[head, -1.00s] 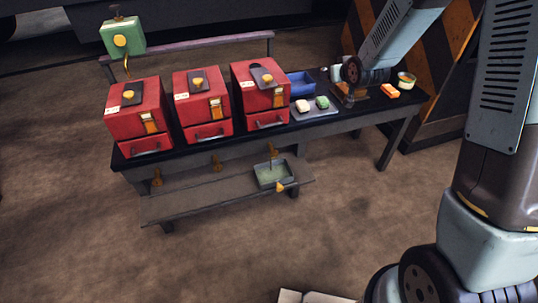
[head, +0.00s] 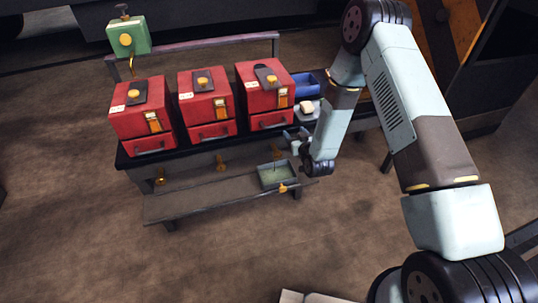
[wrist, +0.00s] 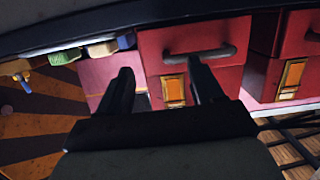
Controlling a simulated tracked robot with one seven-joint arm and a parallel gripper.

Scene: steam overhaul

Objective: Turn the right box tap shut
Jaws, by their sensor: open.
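Three red boxes stand in a row on a dark bench. The right box (head: 264,88) has a drawer with a dark handle below; this handle (wrist: 200,52) also shows in the wrist view, where the scene looks upside down. The right box tap (head: 277,152) is small and brass, under the bench edge below that box. My gripper (head: 294,141) is open and empty, in front of the bench edge, just right of the tap in the head view. In the wrist view my fingers (wrist: 163,88) are spread before the box front; the tap cannot be made out there.
A grey tray (head: 261,180) sits on the lower shelf (head: 205,199) below the tap, with a yellow piece at its front. The left tap (head: 160,177) and middle tap (head: 220,163) hang under the bench. A blue bin (head: 309,82) stands right of the boxes.

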